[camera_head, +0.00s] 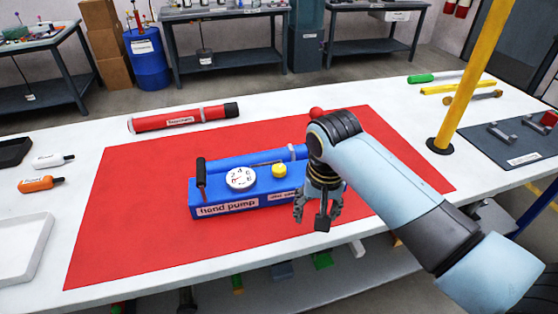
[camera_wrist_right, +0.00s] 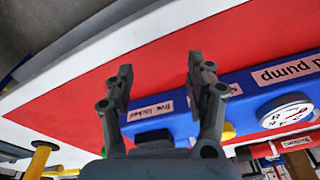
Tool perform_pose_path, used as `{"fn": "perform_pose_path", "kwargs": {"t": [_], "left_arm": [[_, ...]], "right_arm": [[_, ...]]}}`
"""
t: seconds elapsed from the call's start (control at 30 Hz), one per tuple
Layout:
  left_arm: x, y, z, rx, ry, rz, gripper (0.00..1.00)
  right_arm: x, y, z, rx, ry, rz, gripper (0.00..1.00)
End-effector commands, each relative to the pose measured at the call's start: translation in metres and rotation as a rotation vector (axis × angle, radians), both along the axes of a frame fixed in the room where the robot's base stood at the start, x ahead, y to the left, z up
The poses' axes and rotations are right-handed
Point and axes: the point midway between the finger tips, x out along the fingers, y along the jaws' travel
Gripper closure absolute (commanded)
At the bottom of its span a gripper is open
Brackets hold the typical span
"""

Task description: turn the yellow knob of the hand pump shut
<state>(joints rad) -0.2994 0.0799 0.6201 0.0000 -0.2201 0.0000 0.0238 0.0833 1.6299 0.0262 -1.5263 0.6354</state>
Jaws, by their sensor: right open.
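The blue hand pump (camera_head: 265,198) lies on the red mat (camera_head: 130,215), with a white dial gauge (camera_head: 241,178) and a black-handled lever (camera_head: 201,175) on it. The yellow knob (camera_head: 279,170) sits on top of the pump, right of the gauge. My right gripper (camera_head: 312,215) is over the pump's right end, pointing down, to the right of the knob and apart from it. In the wrist view the right gripper (camera_wrist_right: 159,75) has its fingers spread with nothing between them. There the yellow knob (camera_wrist_right: 229,131) shows only partly, behind one finger. My left gripper is out of view.
A red cylinder (camera_head: 170,119) lies behind the pump along the mat's back edge. A yellow post (camera_head: 470,75) stands at the right. Orange (camera_head: 36,184) and white (camera_head: 48,161) bottles lie at the left. The mat left of the pump is clear.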

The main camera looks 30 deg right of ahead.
Motion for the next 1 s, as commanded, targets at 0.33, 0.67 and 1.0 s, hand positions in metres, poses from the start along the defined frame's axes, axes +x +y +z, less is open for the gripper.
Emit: {"fn": "perform_pose_path", "kwargs": {"t": [0.33, 0.67, 1.0], "left_arm": [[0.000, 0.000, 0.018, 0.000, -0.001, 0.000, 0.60], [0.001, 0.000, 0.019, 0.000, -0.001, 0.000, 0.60], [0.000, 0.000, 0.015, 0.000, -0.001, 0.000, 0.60]], "right_arm": [[0.116, 0.012, 0.116, 0.086, 0.079, -0.530, 0.45], [0.131, 0.015, 0.117, 0.093, 0.109, -0.642, 0.45], [0.131, 0.015, 0.052, 0.094, 0.106, -0.638, 0.45]]}}
